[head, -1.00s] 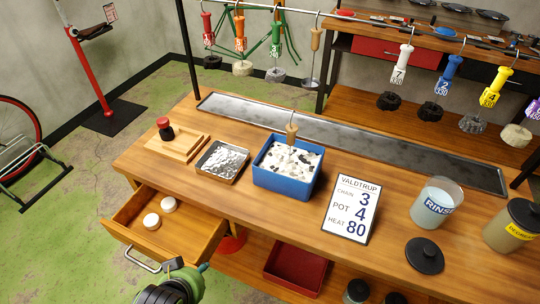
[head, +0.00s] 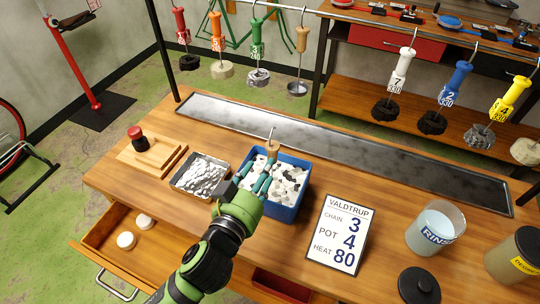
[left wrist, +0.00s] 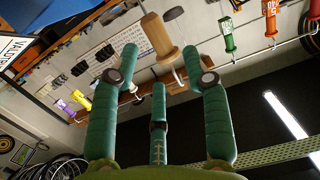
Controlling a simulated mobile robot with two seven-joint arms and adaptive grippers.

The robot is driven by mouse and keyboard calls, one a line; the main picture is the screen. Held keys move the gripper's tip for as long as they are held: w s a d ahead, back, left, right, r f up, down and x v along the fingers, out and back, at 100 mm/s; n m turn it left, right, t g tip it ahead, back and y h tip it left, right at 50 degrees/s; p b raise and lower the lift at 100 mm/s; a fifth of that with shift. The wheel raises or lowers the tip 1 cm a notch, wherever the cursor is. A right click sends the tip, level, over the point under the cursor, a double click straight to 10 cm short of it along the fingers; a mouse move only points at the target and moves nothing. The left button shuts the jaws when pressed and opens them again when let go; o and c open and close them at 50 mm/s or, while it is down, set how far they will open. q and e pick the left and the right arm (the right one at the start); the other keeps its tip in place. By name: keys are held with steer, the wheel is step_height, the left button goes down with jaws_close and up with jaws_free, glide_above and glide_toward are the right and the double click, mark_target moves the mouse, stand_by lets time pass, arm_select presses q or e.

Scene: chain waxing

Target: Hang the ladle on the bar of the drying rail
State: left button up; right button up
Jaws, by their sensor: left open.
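A wooden-handled tool with a metal hook, seemingly the ladle (head: 272,147), stands in the blue bin (head: 290,213). Its lower end is hidden. My left gripper (head: 262,180) is open over the bin, its green fingers close to the handle. In the left wrist view the wooden handle (left wrist: 157,37) shows beyond and between the spread fingertips (left wrist: 158,70), not clasped. The drying rail's bar (head: 350,17) runs across the back, with hooked tools on it. A similar wooden-handled tool (head: 302,40) with a dark bowl hangs there. My right gripper is not in view.
A metal tray (head: 180,186) of pale pieces stands left of the bin. A VALDTRUP sign (head: 339,236) and rinse jar (head: 435,230) are at the right. An open drawer (head: 105,240) juts out in front. A long metal trough (head: 340,145) lies behind the bin.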

mark_target(270, 156)
arm_select(q)
steer(key=b+x, duration=0.1)
steer(key=x, duration=0.5)
steer(key=shift+w+d+f, duration=0.15)
steer(key=shift+w+f, duration=0.05)
steer(key=shift+w, duration=0.1)
steer(key=shift+w+d, duration=0.15)
steer(key=shift+w, duration=0.25)
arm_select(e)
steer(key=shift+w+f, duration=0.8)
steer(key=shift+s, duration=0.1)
arm_select(q)
jaws_close()
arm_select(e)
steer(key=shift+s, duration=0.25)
arm_select(q)
steer(key=shift+r, duration=0.1)
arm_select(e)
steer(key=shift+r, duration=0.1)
